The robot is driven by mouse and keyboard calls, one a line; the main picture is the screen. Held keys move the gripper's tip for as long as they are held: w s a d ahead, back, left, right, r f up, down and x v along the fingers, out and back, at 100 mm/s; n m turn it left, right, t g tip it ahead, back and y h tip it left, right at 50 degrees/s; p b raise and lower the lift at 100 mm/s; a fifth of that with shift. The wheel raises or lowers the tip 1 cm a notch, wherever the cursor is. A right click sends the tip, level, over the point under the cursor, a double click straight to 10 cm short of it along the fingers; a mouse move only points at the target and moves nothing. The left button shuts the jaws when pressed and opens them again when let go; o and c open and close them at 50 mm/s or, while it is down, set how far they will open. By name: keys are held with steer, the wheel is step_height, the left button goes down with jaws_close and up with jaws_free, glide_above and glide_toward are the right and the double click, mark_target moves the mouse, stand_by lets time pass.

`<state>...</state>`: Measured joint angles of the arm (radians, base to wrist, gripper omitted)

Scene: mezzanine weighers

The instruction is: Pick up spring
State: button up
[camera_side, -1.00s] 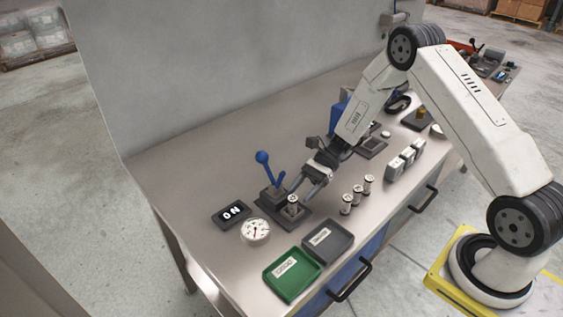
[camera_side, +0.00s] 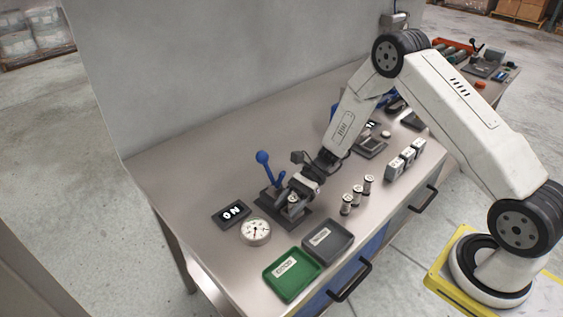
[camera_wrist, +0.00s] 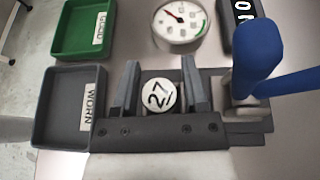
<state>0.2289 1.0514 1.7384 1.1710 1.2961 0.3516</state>
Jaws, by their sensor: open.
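A spring with a round white top marked 27 (camera_wrist: 159,95) stands upright on the dark base plate (camera_side: 297,219) of the lever press. In the side view the spring (camera_side: 293,199) is partly hidden by my gripper. My gripper (camera_wrist: 160,72) is open, with one finger on each side of the spring's white top. I cannot tell whether the fingers touch it. The gripper (camera_side: 285,200) is low over the plate in the side view.
A blue lever (camera_side: 264,160) rises close beside my gripper. A round dial (camera_side: 256,231) and a display reading 0 N (camera_side: 231,214) are nearby. The green GOOD tray (camera_side: 281,291) and grey WORN tray (camera_side: 340,246) lie in front. Three more springs (camera_side: 357,194) stand to the right.

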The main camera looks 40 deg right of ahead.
steer(key=shift+c, duration=0.2)
jaws_close()
steer(key=shift+r, duration=0.1)
steer(key=shift+r, duration=0.7)
steer(key=s+d+r, duration=0.1)
steer(key=s+r, duration=1)
steer(key=s, duration=0.3)
steer(key=shift+d+r, duration=0.25)
steer(key=shift+d, duration=0.1)
